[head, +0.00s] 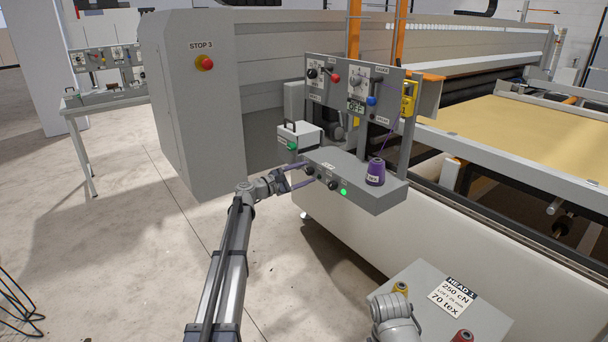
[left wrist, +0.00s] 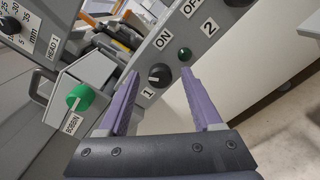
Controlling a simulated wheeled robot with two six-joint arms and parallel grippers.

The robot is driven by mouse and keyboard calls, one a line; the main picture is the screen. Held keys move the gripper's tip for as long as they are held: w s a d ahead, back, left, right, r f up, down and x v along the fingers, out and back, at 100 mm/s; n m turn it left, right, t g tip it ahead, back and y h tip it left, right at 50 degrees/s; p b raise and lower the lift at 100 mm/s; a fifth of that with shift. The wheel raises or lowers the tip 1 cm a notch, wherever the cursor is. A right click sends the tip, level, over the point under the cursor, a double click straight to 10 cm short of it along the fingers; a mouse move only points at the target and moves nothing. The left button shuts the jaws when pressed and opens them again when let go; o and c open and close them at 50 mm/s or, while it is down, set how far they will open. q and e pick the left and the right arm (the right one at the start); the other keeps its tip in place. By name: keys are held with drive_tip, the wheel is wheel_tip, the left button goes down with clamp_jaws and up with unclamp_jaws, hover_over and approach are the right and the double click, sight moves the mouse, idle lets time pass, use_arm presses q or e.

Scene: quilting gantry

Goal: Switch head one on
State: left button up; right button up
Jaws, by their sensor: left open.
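The grey switch box (head: 352,178) juts from the front of the machine below the upright panel. In the left wrist view, the black knob of switch 1 (left wrist: 159,76) sits on its face, with ON and OFF labels and a dark green, unlit lamp (left wrist: 185,54) beside it. My left gripper (head: 311,175) is open at the box's left end. Its purple fingers (left wrist: 160,80) appear on either side of knob 1; I cannot tell whether they touch it. A second knob (head: 333,185) and a lit green lamp (head: 343,192) show farther right. My right gripper is out of view.
A box with a green BOBBIN knob (left wrist: 80,97) stands close left of the gripper. A purple thread cone (head: 376,172) stands on the switch box. The upright panel (head: 355,85) rises behind. A HEAD 1 card (head: 454,296) lies below right.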

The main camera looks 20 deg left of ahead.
use_arm(q)
clamp_jaws()
idle(0.4)
drive_tip(key=shift+m, duration=0.3)
drive_tip(key=m, duration=0.5)
drive_tip(key=shift+m, duration=0.4)
drive_tip(key=m, duration=0.5)
drive_tip(key=shift+m, duration=0.4)
unclamp_jaws()
